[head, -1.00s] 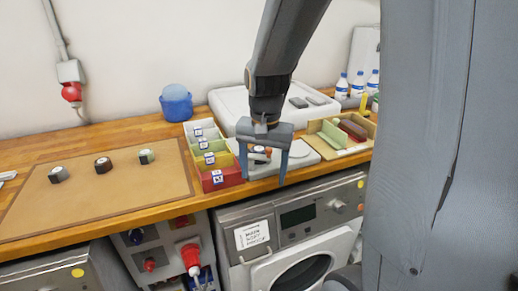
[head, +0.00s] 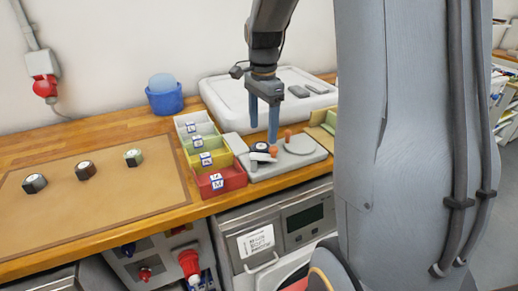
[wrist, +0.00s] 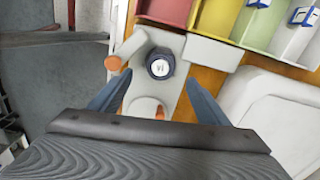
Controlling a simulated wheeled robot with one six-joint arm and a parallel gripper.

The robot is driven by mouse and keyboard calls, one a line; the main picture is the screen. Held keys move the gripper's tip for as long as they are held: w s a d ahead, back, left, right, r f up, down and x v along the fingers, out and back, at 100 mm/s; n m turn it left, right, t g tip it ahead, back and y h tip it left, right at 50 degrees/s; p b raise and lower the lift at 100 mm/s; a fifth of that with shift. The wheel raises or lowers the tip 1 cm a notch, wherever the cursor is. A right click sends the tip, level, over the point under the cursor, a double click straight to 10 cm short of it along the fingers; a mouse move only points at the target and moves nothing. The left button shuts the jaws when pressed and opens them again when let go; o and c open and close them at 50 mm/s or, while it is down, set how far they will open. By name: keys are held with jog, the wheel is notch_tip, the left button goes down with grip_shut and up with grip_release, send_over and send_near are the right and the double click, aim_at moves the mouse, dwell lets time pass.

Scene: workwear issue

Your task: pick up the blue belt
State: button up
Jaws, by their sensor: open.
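The blue belt is a small dark blue roll (head: 259,148) with a white label on top. It rests on a grey device with orange knobs (head: 298,150), behind the red bin's right side. In the wrist view the belt (wrist: 160,65) lies ahead of and between my two fingers, with its label facing up. My gripper (head: 263,135) points down above the device, open and empty; its fingers also show in the wrist view (wrist: 158,88). I cannot tell how high the fingertips are above the belt.
A row of bins, red (head: 225,181), yellow, green and white, stands left of the device. Several rolls lie on a brown mat (head: 110,205) further left. A large white case (head: 225,95) is behind. An orange knob (wrist: 118,63) is close to the belt.

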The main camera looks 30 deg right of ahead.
aim_at(262, 146)
jog(key=shift+a+f+p, duration=0.1)
jog(key=shift+f+p, duration=1)
jog(key=shift+f, duration=2.05)
jog(key=shift+c, duration=0.6)
jog(key=c, duration=1.1)
